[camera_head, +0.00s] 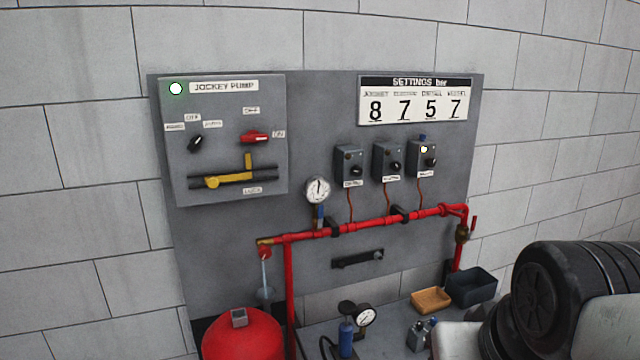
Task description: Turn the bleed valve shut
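No label marks the bleed valve, and two brass fittings show on the red pipe (370,222). One is a brass valve (462,234) at the pipe's right end, with a thin red lever (474,228) standing roughly upright beside it. The other is a brass fitting (268,241) at the left end, with a small red part (264,252) below it and a pale, thin vertical stem or stream under that. I cannot tell which is the bleed valve, or how far either is turned. My gripper is not in view. Parts of my arm fill the lower right.
A red tank (243,335) is at lower left. A pressure gauge (318,190) sits above the pipe. The jockey pump box (222,140) and three switch boxes hang on the grey panel.

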